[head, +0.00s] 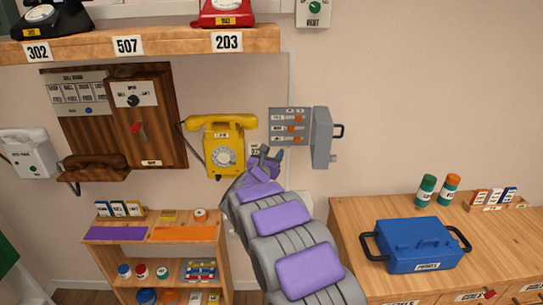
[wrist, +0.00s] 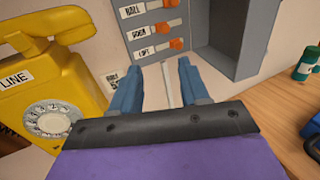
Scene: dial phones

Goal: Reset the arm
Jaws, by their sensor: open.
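My arm, grey with purple pads, reaches up from the bottom of the head view. My gripper (head: 265,156) is at the wall, just right of the yellow dial phone (head: 223,145) and below the grey switch box (head: 290,128). In the wrist view my gripper (wrist: 160,82) has its two blue fingers apart with nothing clearly held between them. A thin pale strip shows behind the gap. The yellow phone (wrist: 45,85) is at left there, and the switch box (wrist: 165,25) with orange levers is just beyond the fingertips. Whether the fingers touch the wall cannot be told.
A wooden shelf (head: 150,46) with a black and a red phone is above. A wooden wall panel (head: 150,115) and a white phone (head: 28,152) are at left. A low bookcase (head: 160,248) stands below. A wooden counter (head: 365,225) with a blue toolbox (head: 418,245) is at right.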

